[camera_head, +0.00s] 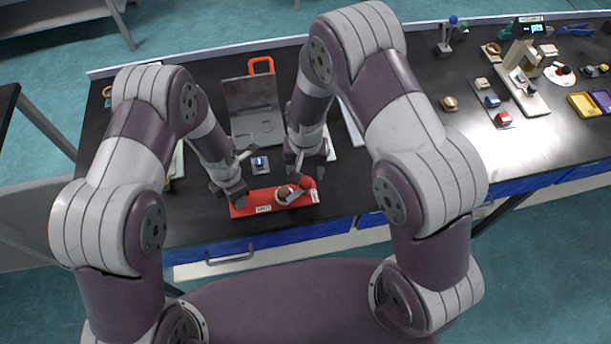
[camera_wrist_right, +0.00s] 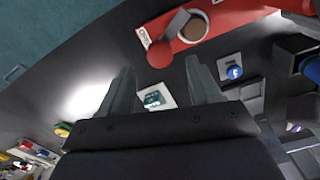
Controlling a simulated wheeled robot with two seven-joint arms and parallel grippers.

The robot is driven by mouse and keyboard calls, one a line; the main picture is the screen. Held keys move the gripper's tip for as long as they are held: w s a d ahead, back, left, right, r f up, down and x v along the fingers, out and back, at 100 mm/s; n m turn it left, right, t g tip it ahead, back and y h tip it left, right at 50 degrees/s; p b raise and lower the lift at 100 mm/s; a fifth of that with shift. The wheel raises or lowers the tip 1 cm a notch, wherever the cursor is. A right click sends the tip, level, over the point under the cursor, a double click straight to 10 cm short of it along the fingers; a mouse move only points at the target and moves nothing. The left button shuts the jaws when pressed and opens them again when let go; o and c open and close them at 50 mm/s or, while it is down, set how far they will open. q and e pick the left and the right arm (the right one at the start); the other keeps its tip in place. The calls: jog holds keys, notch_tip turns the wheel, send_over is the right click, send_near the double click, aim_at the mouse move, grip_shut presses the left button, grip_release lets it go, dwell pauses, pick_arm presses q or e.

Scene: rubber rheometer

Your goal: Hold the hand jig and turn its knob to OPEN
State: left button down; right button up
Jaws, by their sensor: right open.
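The red hand jig (camera_head: 240,211) lies near the table's front edge, with white labels on it. A brown round part (camera_head: 284,192) sits in a light holder on it. A red ball knob (camera_head: 306,183) is at its right; in the right wrist view the ball (camera_wrist_right: 160,53) is near a label that seems to read OPEN (camera_wrist_right: 143,38). My right gripper (camera_wrist_right: 160,66) is open and empty, its fingers pointing toward the ball with a gap. My left gripper (camera_head: 234,195) is at the jig's left end; its fingers are partly hidden, so grip and contact are unclear.
A small blue item on a pad (camera_head: 260,164) lies just behind the jig. A grey open case (camera_head: 254,105) stands behind that. Small models, trays and a stand occupy the right side.

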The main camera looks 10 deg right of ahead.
aim_at(306, 180)
notch_tip(306, 180, down, 4)
jog(key=shift+f, duration=0.2)
jog(key=c, duration=1.1)
jog(key=shift+o, duration=0.2)
jog(key=shift+n, duration=0.3)
jog(key=n, duration=1.1)
jog(key=shift+n, duration=0.3)
jog(key=o, duration=1.1)
jog(key=shift+c, duration=0.2)
jog(key=shift+r, duration=0.1)
